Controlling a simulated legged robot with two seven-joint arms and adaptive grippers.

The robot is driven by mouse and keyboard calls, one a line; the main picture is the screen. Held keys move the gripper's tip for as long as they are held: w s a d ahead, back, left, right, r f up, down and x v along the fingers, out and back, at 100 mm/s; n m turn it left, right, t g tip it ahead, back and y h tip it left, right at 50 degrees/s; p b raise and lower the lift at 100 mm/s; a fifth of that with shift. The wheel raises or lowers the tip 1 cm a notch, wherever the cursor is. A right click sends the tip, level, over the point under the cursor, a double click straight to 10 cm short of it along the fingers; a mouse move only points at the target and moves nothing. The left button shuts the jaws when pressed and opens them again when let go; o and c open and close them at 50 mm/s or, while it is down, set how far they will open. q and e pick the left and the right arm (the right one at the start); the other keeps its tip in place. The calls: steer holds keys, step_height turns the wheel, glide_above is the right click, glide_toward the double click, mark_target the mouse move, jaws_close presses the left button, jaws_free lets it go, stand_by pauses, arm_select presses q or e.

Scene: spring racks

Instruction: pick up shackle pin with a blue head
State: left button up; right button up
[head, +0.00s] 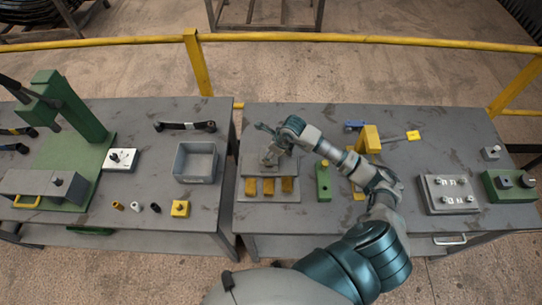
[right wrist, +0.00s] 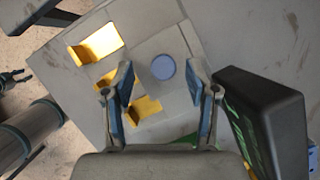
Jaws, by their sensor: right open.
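In the right wrist view a round, flat blue disc (right wrist: 163,67), seemingly the head of the shackle pin seen from above, lies on a grey block. Its shank is hidden. My right gripper (right wrist: 160,80) is open, with one finger on each side of the disc in that view. I cannot tell how far above the disc the fingers are. In the head view my right gripper (head: 270,144) is over the grey rack plate (head: 258,196), behind its row of yellow brackets (head: 268,187). The disc cannot be made out there.
A green block (head: 323,181) stands right of the rack, with a yellow clamp (head: 370,138) and a small blue part (head: 354,126) beyond. A grey bin (head: 196,162) is on the left table (head: 70,228). A gap separates the tables.

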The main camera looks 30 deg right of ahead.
steer(key=shift+w+a+f, duration=0.25)
steer(key=shift+a+f, duration=0.05)
steer(key=shift+a, duration=0.8)
steer(key=shift+r, duration=0.1)
steer(key=d, duration=0.4)
steer(key=shift+s+d+f, duration=0.2)
steer(key=shift+s+f, duration=0.1)
steer(key=shift+f, duration=0.1)
jaws_close()
steer(key=shift+a+r, duration=0.15)
steer(key=shift+a, duration=0.2)
steer(key=shift+w+a+r, duration=0.15)
steer(key=shift+a+r, duration=0.2)
steer(key=shift+a, duration=0.4)
step_height(320, 180, up, 3)
steer(key=shift+w+f+b, duration=0.1)
steer(key=shift+b, duration=0.35)
arm_select(q)
steer(key=shift+f+b, duration=0.5)
steer(key=shift+f, duration=0.5)
arm_select(e)
step_height(320, 180, up, 7)
steer(key=shift+f, duration=0.15)
